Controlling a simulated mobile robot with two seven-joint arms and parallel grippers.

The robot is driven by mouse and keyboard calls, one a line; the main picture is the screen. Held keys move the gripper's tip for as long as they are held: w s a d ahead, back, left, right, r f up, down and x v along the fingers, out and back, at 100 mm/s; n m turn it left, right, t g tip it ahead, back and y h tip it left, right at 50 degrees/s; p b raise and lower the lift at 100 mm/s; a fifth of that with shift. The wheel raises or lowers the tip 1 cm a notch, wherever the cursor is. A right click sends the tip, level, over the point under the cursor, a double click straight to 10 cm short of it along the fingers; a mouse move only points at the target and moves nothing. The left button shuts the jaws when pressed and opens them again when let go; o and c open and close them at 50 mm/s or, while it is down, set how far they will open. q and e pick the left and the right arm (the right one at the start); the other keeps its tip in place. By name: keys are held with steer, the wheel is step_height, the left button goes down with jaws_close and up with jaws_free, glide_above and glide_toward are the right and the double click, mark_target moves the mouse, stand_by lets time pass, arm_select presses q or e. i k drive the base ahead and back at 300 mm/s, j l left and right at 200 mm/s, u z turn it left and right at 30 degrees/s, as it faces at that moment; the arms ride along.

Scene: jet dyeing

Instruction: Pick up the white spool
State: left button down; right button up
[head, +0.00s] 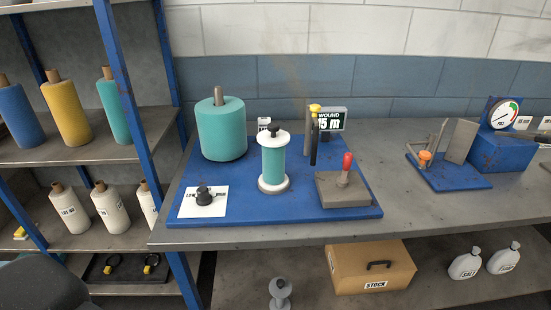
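A spool with white end flanges and teal yarn wound on it (273,163) stands upright on the blue board (245,212) on the table. A black knob sits on its top. A smaller pale grey spool-shaped thing (280,290) is below the table edge at the bottom of the view, partly cut off. Neither of my grippers shows in the head view.
A large teal cone (222,130) stands behind and left of the spool. A black knob (204,195) is at front left. A red-handled lever (346,168) and a "15 m" sign (331,119) are to the right. A shelf rack (127,85) stands left.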

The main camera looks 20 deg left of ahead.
mark_target(273, 140)
steer(key=i+l+u, duration=0.25)
steer(key=l, duration=0.25)
steer(key=i+l+u, duration=0.1)
steer(key=l+u, duration=0.2)
steer(key=l, duration=0.2)
steer(key=i+l+u, duration=0.1)
steer(key=l+u, duration=0.15)
steer(key=l, duration=0.35)
steer(key=l+u, duration=0.3)
steer(key=l, duration=0.25)
steer(key=i, duration=0.05)
